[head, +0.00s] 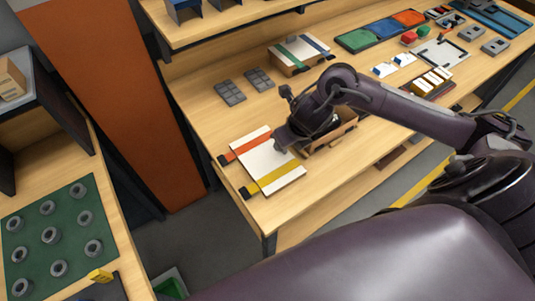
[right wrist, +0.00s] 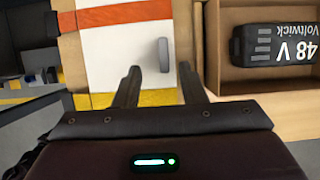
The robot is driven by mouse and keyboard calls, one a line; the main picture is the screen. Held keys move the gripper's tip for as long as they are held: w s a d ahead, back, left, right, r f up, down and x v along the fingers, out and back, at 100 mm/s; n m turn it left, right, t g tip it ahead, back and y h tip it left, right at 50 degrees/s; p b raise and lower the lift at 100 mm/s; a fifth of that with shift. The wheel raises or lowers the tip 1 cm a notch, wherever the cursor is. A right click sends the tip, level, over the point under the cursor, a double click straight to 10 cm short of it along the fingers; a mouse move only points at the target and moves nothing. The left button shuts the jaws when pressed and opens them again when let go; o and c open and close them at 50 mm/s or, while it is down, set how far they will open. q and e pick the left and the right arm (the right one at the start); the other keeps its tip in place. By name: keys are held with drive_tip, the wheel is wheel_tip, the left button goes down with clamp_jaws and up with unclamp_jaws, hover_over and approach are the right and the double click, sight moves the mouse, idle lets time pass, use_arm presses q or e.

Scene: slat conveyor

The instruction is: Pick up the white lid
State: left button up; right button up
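The white lid (head: 262,148) lies flat on the wooden bench near its left end, with an orange band and a yellow band across it. In the right wrist view the lid (right wrist: 112,52) shows an upright grey handle (right wrist: 163,55). My right gripper (right wrist: 158,70) is open, its two fingers apart on either side of the handle's near end. I cannot tell the height of the fingertips above the lid. In the head view my right gripper (head: 281,145) is over the lid's right edge and hides the handle. My left gripper is not in view.
An open wooden box (head: 335,137) right beside the lid holds a dark 48 V battery (right wrist: 276,45). A box with a green-and-blue-banded lid (head: 297,53) stands behind. Grey tiles (head: 230,92) lie on the bench. A brown post (head: 118,90) stands to the left.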

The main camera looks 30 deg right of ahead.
sight(267, 157)
drive_tip(key=x, duration=0.2)
drive_tip(key=shift+w+d+f+p, duration=0.2)
drive_tip(key=shift+d+f+p, duration=0.05)
drive_tip(key=shift+f+p, duration=0.1)
drive_tip(key=shift+x, duration=0.95)
drive_tip(key=shift+w, duration=0.1)
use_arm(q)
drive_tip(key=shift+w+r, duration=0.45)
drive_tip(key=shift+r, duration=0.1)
use_arm(e)
drive_tip(key=shift+r, duration=0.1)
clamp_jaws()
